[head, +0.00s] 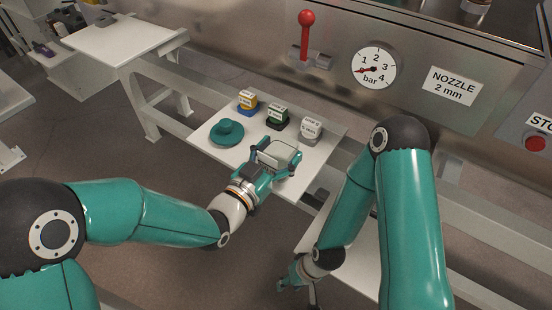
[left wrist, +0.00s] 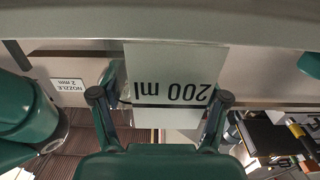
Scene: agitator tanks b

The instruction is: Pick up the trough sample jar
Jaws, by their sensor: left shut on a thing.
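My left gripper (head: 282,158) is shut on a pale, boxy container (head: 287,152) over the right part of a white shelf (head: 213,122). In the left wrist view the container (left wrist: 178,60) reads "200 ml" upside down, between the two fingertips (left wrist: 160,97). I cannot tell whether it touches the shelf.
A teal round, hat-shaped thing (head: 227,136) lies on the shelf's left part. The steel wall behind carries a red lever (head: 306,30), a bar gauge (head: 374,68), a "NOZZLE 2 mm" plate (head: 453,86) and a red stop button (head: 535,144). Another white table (head: 115,38) stands far left.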

